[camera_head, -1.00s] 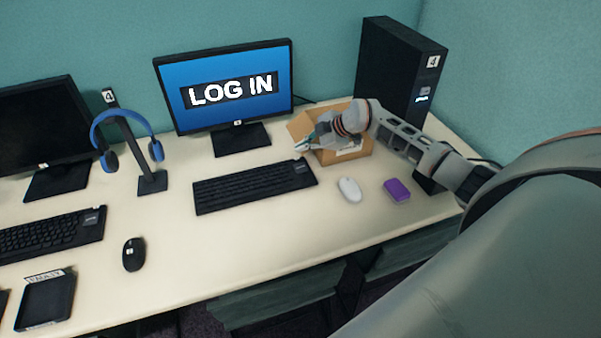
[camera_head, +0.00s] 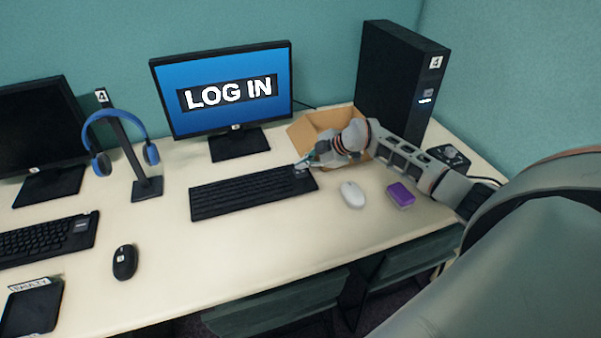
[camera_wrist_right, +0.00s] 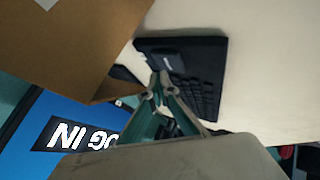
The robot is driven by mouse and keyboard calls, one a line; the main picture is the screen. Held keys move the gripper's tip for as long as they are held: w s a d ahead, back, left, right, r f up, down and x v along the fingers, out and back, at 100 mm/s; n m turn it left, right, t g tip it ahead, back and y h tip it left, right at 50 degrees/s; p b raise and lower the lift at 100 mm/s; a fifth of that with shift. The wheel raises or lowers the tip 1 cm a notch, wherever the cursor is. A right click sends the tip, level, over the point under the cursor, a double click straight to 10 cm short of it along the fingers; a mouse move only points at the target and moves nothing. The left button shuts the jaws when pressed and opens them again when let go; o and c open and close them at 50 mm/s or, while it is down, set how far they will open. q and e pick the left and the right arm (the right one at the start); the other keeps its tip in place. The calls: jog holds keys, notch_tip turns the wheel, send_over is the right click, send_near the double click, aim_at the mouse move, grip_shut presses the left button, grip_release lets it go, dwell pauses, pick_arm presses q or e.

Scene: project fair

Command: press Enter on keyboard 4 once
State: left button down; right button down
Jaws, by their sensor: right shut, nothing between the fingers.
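Keyboard 4 (camera_head: 248,192) is black and lies on the desk in front of the monitor (camera_head: 222,88), which shows "LOG IN". My right gripper (camera_head: 305,163) is shut and empty, with its tips at or just above the keyboard's far right corner. In the right wrist view the shut fingertips (camera_wrist_right: 158,78) overlap the near end of the keyboard (camera_wrist_right: 205,75). I cannot tell whether they touch a key. The Enter key cannot be made out. My left gripper is not in view.
An open cardboard box (camera_head: 315,122) stands right behind my right gripper. A white mouse (camera_head: 352,194) and a purple block (camera_head: 401,194) lie to the right of the keyboard. A headphone stand (camera_head: 147,188) and another keyboard (camera_head: 45,240) are on the left.

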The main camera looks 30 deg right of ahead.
dwell(0.7)
jog(key=shift+f, duration=0.15)
jog(key=shift+f, duration=0.3)
jog(key=shift+f, duration=0.2)
dwell(0.7)
jog(key=shift+f, duration=0.2)
dwell(0.4)
jog(key=shift+r+p, duration=0.85)
jog(key=shift+p, duration=0.35)
